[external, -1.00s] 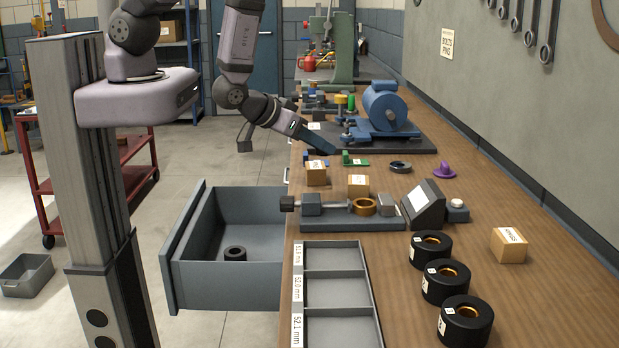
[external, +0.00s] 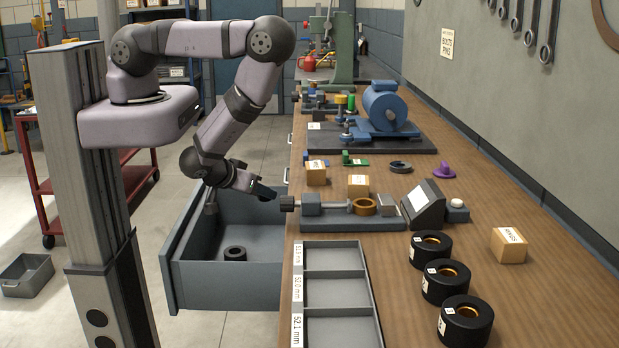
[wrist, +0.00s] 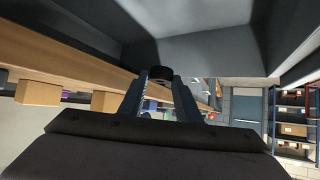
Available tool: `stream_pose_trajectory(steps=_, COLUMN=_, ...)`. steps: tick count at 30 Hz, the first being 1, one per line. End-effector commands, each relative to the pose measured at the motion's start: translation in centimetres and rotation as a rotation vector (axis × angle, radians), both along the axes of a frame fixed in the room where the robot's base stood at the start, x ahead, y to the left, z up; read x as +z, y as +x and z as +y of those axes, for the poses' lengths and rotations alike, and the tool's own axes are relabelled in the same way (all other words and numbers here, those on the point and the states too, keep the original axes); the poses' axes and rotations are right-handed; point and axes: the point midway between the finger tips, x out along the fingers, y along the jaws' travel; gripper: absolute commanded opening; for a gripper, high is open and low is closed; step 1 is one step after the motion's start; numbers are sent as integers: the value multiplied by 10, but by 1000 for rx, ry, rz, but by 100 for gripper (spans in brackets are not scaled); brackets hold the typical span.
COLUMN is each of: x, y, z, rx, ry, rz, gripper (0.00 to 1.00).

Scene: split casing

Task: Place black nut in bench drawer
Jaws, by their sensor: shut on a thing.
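The open grey bench drawer (external: 224,288) sticks out from the bench front. A black ring-shaped part (external: 235,253) lies on its floor. My gripper (external: 269,193) is over the drawer's back part, near the bench edge, its fingers pointing right and slightly down. In the wrist view, my gripper (wrist: 158,80) is shut on a small round black part, the black nut (wrist: 158,73), at its fingertips. In the external view the held nut is too small and dark to make out. The drawer's grey walls (wrist: 205,55) fill the top of the wrist view.
The wooden bench (external: 405,300) holds a clamp fixture (external: 330,223), an empty three-part tray (external: 338,292), several black bushings (external: 445,285), small boxes, a black ring (external: 400,167) and a blue motor (external: 385,105). The drawer's front half is clear apart from the black ring-shaped part.

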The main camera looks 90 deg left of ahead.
Motion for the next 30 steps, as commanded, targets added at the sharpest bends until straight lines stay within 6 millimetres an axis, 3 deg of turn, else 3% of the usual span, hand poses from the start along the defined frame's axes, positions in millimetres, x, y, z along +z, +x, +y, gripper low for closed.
stream_pose_trajectory(steps=8, x=-10, y=0, z=0, rx=-3, ry=1, rz=0, gripper=0)
stream_pose_trajectory(steps=30, x=-141, y=0, z=0, rx=-2, ry=1, rz=0, gripper=0)
